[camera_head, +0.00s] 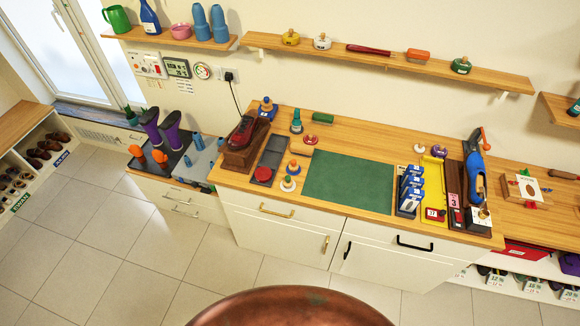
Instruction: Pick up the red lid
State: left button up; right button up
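Two small red round things lie on the wooden counter, and I cannot tell for sure which one is the red lid. One red disc (263,173) sits at the near end of a dark grey tray (273,152), left of the green mat. The other red round piece (310,139) lies on the bare wood behind the mat and seems to have a small knob on top. Neither of my grippers is in view, and nothing is touching either red thing.
A green mat (350,183) covers the middle of the counter (375,138). Small knobbed pieces (288,184) stand close to the red disc. Blue-white boxes (411,187) and a yellow tray (431,195) stand right.

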aim_at(311, 140)
jog(key=z, duration=0.05)
jog(key=i, duration=0.9)
jog(key=u, duration=0.55)
